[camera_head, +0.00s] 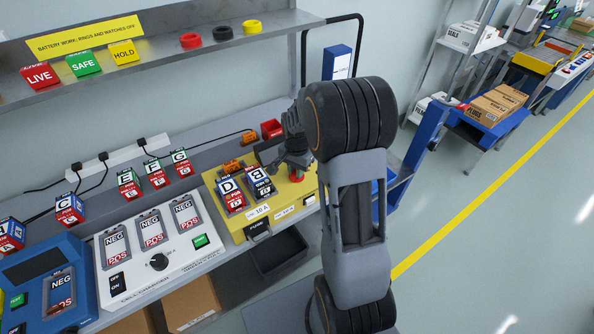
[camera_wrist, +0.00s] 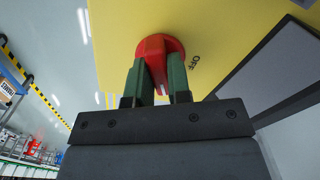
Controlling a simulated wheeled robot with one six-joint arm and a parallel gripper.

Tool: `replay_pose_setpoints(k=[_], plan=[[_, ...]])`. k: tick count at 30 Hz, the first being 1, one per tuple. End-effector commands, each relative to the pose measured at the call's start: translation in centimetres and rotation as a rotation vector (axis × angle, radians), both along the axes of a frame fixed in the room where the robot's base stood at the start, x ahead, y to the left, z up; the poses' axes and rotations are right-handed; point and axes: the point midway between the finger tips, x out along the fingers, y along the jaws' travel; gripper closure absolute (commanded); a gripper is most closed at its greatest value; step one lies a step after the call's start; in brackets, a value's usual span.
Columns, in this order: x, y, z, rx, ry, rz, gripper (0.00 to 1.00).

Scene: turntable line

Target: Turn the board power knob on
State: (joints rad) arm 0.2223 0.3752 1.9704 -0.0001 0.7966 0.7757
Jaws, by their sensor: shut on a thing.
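The red power knob (camera_wrist: 160,47) sits on the yellow board (camera_wrist: 115,35), with the word OFF printed beside it in the wrist view. My gripper (camera_wrist: 160,78) has its two green fingers on either side of the knob's raised grip and is shut on it. In the head view the knob (camera_head: 297,178) shows just below my gripper (camera_head: 292,165), at the right part of the yellow board (camera_head: 238,228). My arm hides part of the board's right side. Any ON mark is not visible.
Batteries D (camera_head: 231,195) and B (camera_head: 260,182) stand on the board left of my gripper. A black FUSE piece (camera_head: 257,230) is at its front edge. A white charger (camera_head: 200,258) stands to the left.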

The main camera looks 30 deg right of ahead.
Motion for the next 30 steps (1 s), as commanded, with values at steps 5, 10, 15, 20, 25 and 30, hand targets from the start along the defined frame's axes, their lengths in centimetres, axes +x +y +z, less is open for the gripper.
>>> replay_pose_setpoints(k=[5, 10, 15, 20, 25, 30], plan=[[0.05, 0.00, -0.01, 0.000, -0.002, -0.153, 1.00], [0.06, -0.01, 0.02, -0.001, -0.003, -0.277, 1.00], [0.07, -0.01, 0.05, 0.000, -0.004, -0.371, 1.00], [0.07, -0.01, 0.07, -0.001, -0.003, -0.429, 1.00], [0.07, -0.01, 0.08, -0.001, -0.003, -0.463, 1.00], [0.07, -0.01, 0.10, 0.000, -0.004, -0.474, 1.00]])
